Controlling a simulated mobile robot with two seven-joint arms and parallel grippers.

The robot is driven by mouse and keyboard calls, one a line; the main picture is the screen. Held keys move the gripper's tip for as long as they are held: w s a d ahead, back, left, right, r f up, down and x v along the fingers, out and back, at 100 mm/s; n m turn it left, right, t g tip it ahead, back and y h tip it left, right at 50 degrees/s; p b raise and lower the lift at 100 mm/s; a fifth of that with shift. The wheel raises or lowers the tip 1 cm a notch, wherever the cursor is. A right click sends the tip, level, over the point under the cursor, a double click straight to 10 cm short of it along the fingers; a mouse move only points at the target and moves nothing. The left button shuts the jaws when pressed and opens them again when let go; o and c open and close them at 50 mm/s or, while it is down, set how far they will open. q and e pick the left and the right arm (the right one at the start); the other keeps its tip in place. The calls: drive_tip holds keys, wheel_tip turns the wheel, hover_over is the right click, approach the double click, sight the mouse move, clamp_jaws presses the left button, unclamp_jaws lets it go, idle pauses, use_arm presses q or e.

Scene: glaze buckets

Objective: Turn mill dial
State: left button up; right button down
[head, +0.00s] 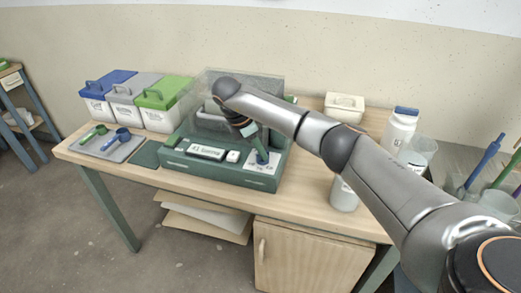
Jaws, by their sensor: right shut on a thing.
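The mill (215,175) is a dark green machine with a clear cover at its back, standing on the wooden table. A white label plate and a small white button sit on its front. A white dial panel (262,184) is at its front right. My right gripper (261,158) points down over this panel and is shut at the dial there. The dial itself is mostly hidden by the gripper. My left gripper is out of view.
Blue, grey and green lidded buckets (122,98) stand left of the mill. A grey tray (108,146) holds a green and a blue scoop. A cream box (344,107), a white bottle (399,129) and clear beakers stand to the right, partly behind my arm.

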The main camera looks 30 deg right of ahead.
drive_tip(key=c, duration=0.8)
unclamp_jaws()
drive_tip(key=shift+c, duration=0.2)
use_arm(q)
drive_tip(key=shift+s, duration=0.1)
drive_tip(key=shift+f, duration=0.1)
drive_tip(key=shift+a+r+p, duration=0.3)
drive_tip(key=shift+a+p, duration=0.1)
drive_tip(key=shift+p, duration=0.1)
use_arm(e)
drive_tip(key=v, duration=1.2)
drive_tip(key=shift+r, duration=0.25)
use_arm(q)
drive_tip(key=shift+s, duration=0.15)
use_arm(e)
drive_tip(key=shift+a, duration=0.1)
